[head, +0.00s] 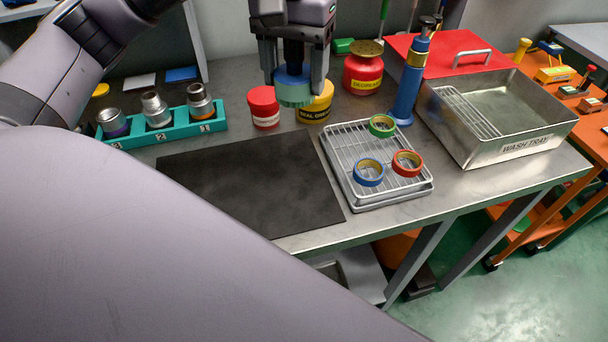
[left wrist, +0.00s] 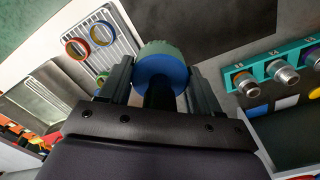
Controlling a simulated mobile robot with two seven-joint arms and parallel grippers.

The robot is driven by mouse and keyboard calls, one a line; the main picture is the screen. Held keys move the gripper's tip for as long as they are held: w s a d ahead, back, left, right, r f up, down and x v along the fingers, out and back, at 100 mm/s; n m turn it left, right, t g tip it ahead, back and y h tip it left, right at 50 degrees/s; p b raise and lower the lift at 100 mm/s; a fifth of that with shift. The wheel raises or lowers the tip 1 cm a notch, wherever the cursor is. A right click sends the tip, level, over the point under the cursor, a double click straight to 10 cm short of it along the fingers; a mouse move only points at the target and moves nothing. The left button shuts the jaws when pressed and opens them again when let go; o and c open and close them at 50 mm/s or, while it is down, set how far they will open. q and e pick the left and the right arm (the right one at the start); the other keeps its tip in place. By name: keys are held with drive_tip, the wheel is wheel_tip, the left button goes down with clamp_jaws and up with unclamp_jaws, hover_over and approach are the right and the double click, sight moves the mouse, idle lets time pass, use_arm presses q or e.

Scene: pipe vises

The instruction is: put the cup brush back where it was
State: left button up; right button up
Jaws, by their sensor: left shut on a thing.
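The cup brush (head: 294,88) has a blue body, a green bristle ring and a dark stem. My left gripper (head: 293,72) is shut on it by the stem, with the bristles facing down. It hangs above the back of the workbench (head: 300,240), in front of the yellow tub and beside the red jar in the picture. The height of its gap above the bench is hard to tell. In the left wrist view the brush (left wrist: 160,68) sits between the two fingers (left wrist: 162,88). My right gripper is not in view.
A red jar (head: 264,108), yellow tub (head: 318,108), red can (head: 362,75) and blue bottle (head: 408,90) stand close by. A teal rack (head: 175,132) holds fittings. A wire rack (head: 345,148) holds tape rolls; the wash tray (head: 535,125) is right. The black mat (head: 250,180) is clear.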

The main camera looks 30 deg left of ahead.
use_arm(q)
wheel_tip(320, 180, down, 15)
drive_tip(key=b, duration=0.3)
drive_tip(key=shift+r, duration=0.15)
drive_tip(key=shift+f, duration=2.5)
drive_tip(key=o, duration=0.6)
drive_tip(key=shift+f, duration=0.15)
drive_tip(key=shift+c, duration=0.2)
drive_tip(key=o, duration=0.4)
drive_tip(key=shift+o, duration=0.2)
